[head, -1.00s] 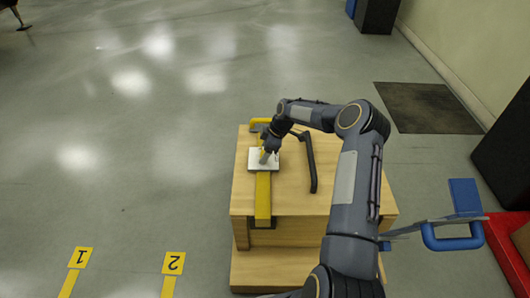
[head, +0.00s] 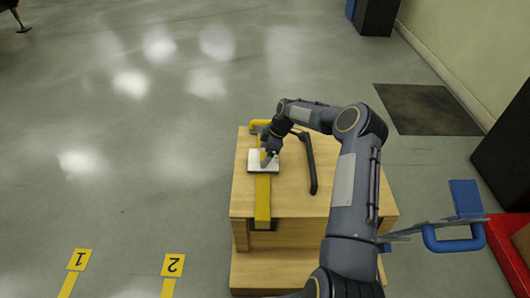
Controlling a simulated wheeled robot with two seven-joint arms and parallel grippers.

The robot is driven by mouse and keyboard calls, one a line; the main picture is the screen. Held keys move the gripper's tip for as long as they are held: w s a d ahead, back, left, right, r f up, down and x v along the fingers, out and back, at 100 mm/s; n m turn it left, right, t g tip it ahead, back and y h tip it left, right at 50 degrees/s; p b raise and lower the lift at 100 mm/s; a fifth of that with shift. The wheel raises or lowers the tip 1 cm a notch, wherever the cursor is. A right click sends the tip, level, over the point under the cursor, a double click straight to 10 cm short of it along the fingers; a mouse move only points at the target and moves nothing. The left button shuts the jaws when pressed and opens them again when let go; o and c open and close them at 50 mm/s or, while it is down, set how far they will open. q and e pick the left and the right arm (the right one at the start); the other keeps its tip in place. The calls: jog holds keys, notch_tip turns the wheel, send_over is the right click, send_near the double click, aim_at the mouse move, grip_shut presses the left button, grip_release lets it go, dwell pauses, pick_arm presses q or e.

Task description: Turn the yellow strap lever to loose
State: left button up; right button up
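A yellow strap (head: 263,200) runs over the top of a wooden stand (head: 293,199). A white plate (head: 254,167) sits across the strap. A yellow piece (head: 260,124), perhaps the lever, shows at the stand's far edge, partly hidden by my arm. My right gripper (head: 265,160) points down at the white plate, over the strap's line. It is small and dark here, and I cannot tell whether its fingers are open or touch anything. My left gripper is not in view.
A dark curved bar (head: 310,165) stands on the stand's right side. Yellow floor markers 1 (head: 79,259) and 2 (head: 173,265) lie at lower left. A blue-handled cart (head: 455,243) and a red object (head: 508,240) are at right.

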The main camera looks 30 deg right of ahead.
jog(key=p+v, duration=0.2)
jog(key=v, duration=0.5)
jog(key=shift+r, duration=0.35)
jog(key=shift+s+d, duration=0.1)
